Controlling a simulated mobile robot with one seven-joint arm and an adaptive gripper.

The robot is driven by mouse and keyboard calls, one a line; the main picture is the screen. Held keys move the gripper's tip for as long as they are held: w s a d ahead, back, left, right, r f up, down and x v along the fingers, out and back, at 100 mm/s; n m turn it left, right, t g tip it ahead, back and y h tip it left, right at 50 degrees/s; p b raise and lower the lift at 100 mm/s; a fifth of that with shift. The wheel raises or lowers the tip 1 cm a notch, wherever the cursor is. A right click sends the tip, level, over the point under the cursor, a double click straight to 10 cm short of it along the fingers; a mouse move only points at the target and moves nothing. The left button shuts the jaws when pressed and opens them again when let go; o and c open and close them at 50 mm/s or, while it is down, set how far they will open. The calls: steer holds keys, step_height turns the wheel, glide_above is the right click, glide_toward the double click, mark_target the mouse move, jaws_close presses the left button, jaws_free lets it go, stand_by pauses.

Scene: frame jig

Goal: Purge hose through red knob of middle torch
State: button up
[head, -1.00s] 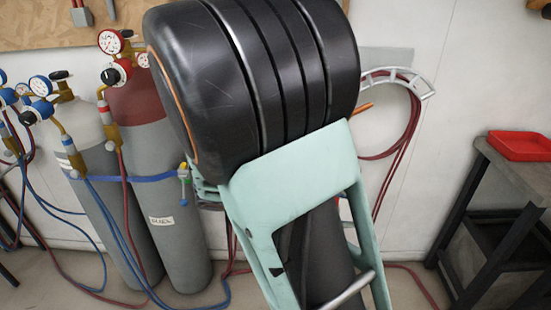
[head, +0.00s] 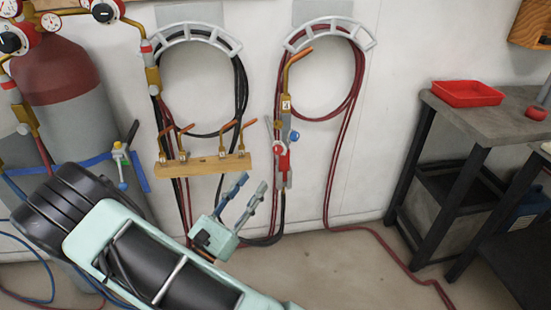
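One torch hangs on the wall (head: 285,110), with an angled copper tip, a brass body and a white number label too small to read surely. Its red knob (head: 280,148) is low on the body and its blue knob (head: 295,135) is to the right. Red and dark hoses (head: 328,165) run from its lower end. I cannot tell from this view whether it is the middle torch. My gripper (head: 254,180) is open and empty, its two fingers apart and pointing up and right. It is left of and below the red knob, apart from it in the picture.
A wooden bar (head: 205,168) with several copper tips is fixed left of the torch. Looped hoses hang on grey hangers (head: 200,38). Gas cylinders (head: 55,75) stand at left. A dark bench (head: 490,115) with a red tray (head: 467,93) stands at right.

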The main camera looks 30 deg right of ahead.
mark_target(276, 151)
steer(key=x, duration=1)
steer(key=shift+d+r+b, duration=0.1)
steer(key=shift+d+b, duration=0.15)
steer(key=shift+b, duration=0.05)
steer(key=shift+c, duration=0.2)
jaws_close()
